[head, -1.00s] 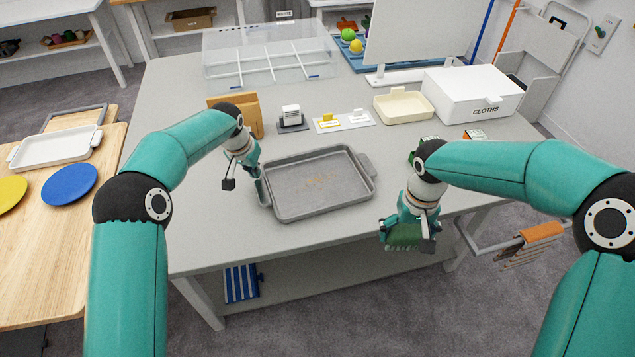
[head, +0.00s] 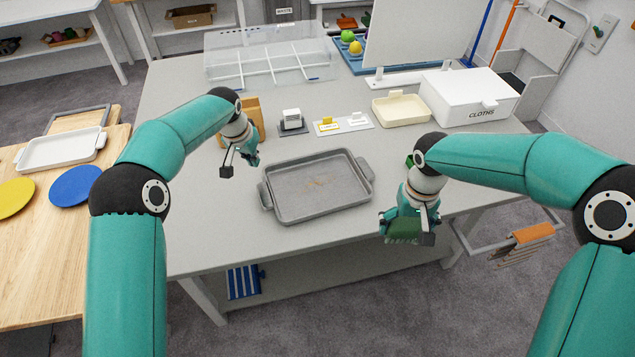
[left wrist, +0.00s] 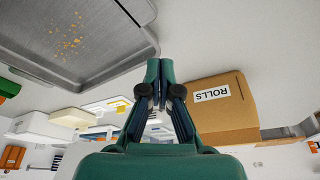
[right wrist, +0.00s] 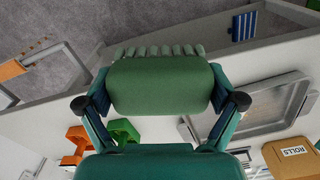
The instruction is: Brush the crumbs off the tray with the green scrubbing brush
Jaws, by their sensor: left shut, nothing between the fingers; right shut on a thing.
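The grey tray (head: 290,208) lies flat on the table, with a small patch of orange-brown crumbs (head: 317,182) near its middle. The crumbs also show in the left wrist view (left wrist: 72,38). My left gripper (head: 240,168) is shut and empty, above the table just beyond the tray's left end, apart from it. My right gripper (head: 410,218) is shut on the green scrubbing brush (head: 404,231), held near the table's front edge to the right of the tray. In the right wrist view the brush (right wrist: 160,85) sits between the fingers, its bristles pointing away from the palm.
A clear divided bin (head: 270,65) is at the back.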

